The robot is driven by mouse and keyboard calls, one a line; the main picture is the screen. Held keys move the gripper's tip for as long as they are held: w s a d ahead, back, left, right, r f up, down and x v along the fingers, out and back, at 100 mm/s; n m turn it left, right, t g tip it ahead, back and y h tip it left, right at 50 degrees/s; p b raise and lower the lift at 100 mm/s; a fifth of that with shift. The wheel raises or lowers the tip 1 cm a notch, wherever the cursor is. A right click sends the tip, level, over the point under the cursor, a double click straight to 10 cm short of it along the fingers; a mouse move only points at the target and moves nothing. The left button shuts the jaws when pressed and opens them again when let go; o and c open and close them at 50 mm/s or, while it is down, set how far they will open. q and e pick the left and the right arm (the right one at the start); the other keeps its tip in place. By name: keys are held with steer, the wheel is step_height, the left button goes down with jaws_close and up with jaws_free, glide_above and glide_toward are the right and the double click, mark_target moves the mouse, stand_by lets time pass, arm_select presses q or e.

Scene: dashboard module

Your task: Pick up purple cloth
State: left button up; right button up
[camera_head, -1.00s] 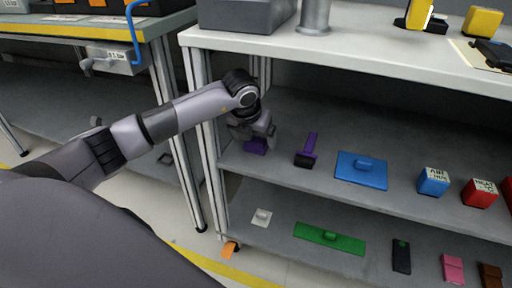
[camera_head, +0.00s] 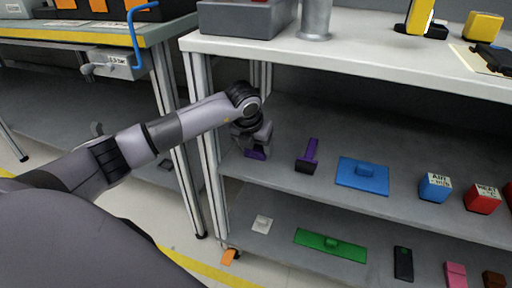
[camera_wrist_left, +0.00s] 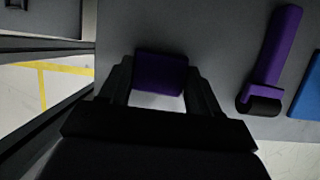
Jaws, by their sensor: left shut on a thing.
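The purple cloth (camera_head: 257,154) is a small dark purple piece at the left end of the middle shelf (camera_head: 400,208). My left gripper (camera_head: 256,148) reaches down over it and hides part of it. In the left wrist view the purple cloth (camera_wrist_left: 160,73) sits between the two fingertips of the left gripper (camera_wrist_left: 160,82), which are shut on it. I cannot tell whether it still touches the shelf. My right gripper does not show.
A purple-handled tool (camera_head: 308,156) with a black end lies to the right on the same shelf, then a blue piece (camera_head: 362,173). The worktop (camera_head: 350,58) overhangs above. The lower shelf holds a green piece (camera_head: 330,243).

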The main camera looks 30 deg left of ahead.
mark_target(255, 148)
arm_select(q)
step_height(255, 148, up, 4)
steer(key=shift+s+f+p, duration=0.15)
steer(key=shift+p, duration=0.7)
steer(key=s+d, duration=0.1)
steer(key=s, duration=0.4)
steer(key=s+d+p, duration=0.1)
steer(key=s, duration=0.5)
steer(key=s+d+p, duration=0.1)
steer(key=s+d, duration=0.1)
steer(key=s, duration=0.4)
steer(key=shift+s+d+f, duration=0.1)
steer(key=shift+f, duration=0.05)
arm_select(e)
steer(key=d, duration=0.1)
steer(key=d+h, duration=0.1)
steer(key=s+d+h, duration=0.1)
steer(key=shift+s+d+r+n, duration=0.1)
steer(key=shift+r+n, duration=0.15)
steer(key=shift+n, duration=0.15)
